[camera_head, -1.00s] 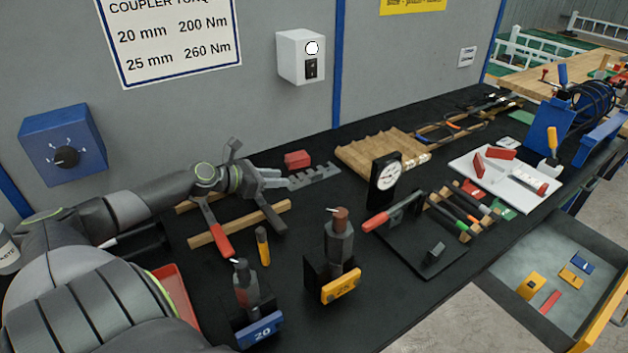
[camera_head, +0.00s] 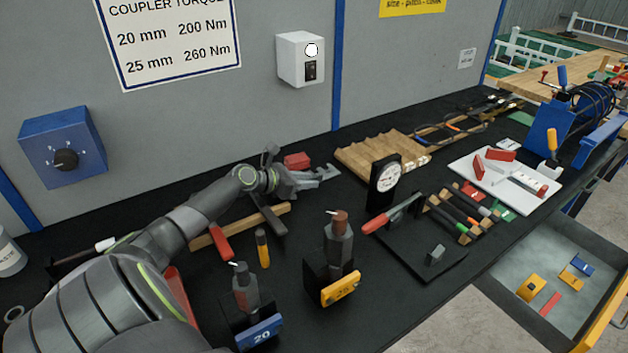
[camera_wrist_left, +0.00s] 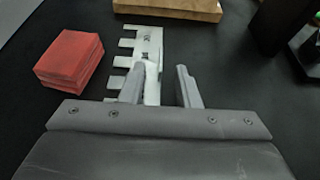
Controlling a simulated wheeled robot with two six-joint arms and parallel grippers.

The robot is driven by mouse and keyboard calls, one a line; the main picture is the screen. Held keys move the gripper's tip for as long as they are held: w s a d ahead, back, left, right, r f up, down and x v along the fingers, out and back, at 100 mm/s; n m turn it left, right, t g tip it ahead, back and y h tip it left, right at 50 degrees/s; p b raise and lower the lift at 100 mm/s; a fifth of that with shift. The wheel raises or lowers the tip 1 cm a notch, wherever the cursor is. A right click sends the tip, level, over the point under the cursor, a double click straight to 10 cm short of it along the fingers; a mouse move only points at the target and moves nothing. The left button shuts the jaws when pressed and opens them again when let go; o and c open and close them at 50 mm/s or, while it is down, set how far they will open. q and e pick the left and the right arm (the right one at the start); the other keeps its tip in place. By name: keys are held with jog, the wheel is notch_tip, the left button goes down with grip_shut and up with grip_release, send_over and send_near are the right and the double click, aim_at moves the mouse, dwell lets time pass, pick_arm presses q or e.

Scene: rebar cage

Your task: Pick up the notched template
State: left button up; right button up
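The notched template, a flat pale grey strip with teeth along one edge, lies on the black bench top; its visible end shows in the head view (camera_head: 329,172), partly hidden by my left gripper. In the left wrist view the template (camera_wrist_left: 151,45) runs away from the gripper with its teeth to the left. My left gripper (camera_wrist_left: 161,70) is open, its two fingers apart. The left finger overlaps the template in the picture, and part of the strip shows between the fingers; I cannot tell whether they touch. My right gripper is not in view.
A red block (camera_wrist_left: 69,60) lies just left of the template. A wooden grooved rack (camera_head: 372,152) is beyond it. A dial gauge (camera_head: 385,181) stands to the right. Wooden strips, a red-handled tool and two coupler stands are nearer. Some bench between template and gauge is bare.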

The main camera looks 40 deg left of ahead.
pick_arm(q)
jog(key=shift+w+d+f, duration=0.1)
jog(key=shift+w, duration=0.1)
jog(key=shift+c, duration=0.3)
grip_shut()
